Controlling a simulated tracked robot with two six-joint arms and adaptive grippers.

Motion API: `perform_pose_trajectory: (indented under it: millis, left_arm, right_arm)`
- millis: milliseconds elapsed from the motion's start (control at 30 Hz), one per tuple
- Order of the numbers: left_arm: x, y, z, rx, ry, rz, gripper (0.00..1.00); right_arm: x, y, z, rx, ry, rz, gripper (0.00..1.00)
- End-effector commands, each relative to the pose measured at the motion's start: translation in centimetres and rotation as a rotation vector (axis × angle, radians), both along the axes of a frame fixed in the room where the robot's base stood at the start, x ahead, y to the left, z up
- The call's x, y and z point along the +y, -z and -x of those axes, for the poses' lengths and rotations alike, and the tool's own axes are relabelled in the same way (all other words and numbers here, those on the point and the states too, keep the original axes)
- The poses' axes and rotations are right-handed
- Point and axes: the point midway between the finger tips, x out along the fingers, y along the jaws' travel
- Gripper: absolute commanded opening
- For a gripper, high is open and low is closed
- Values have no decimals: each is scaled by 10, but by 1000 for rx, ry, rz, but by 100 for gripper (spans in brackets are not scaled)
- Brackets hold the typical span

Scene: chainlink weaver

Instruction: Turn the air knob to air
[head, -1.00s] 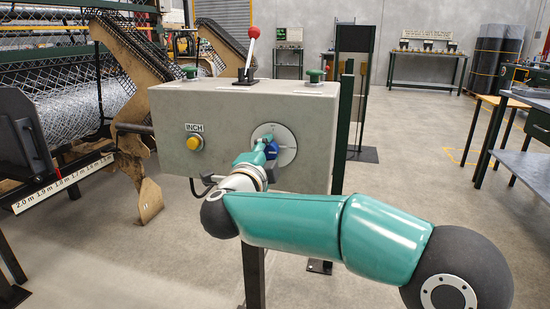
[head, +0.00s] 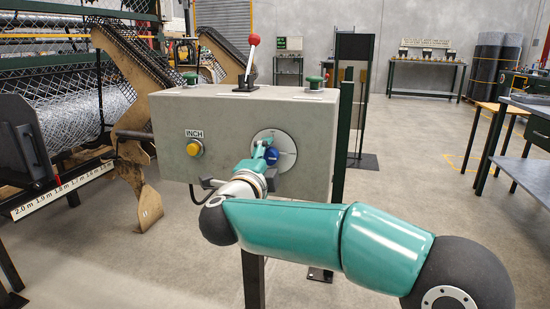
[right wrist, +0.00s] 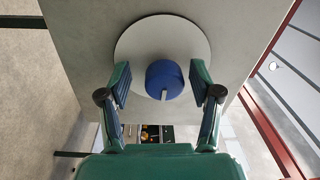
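The air knob (right wrist: 164,79) is blue with a pale pointer line and sits on a round pale dial plate (right wrist: 136,36). In the head view the knob (head: 271,156) and dial (head: 286,142) are on the right part of the grey control box's front. My right gripper (right wrist: 162,82) is open, with one finger on each side of the knob and a visible gap to each. In the head view my right gripper (head: 264,151) partly covers the dial, so its markings cannot be read. My left gripper is not in view.
The grey control box (head: 225,125) carries a yellow INCH button (head: 194,149), a red-knobbed lever (head: 249,62) and two green buttons on top. A mesh-weaving machine (head: 75,110) stands at left. Tables (head: 525,155) stand at right, with open floor between.

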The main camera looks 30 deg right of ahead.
Motion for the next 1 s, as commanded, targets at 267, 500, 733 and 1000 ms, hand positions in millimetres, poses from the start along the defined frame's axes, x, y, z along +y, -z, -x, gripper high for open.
perform_pose_trajectory:
  millis: [267, 500, 733, 1000]
  left_arm:
    - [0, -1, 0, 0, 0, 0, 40]
    - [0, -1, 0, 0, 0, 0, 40]
    - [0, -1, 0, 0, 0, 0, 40]
    - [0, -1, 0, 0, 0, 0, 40]
  right_arm:
    - [4, -2, 3, -3, -1, 1, 64]
    - [32, 0, 25, -3, -7, 2, 64]
    - [67, 3, 55, -1, -5, 1, 64]
    - [90, 5, 75, -1, -2, 0, 64]
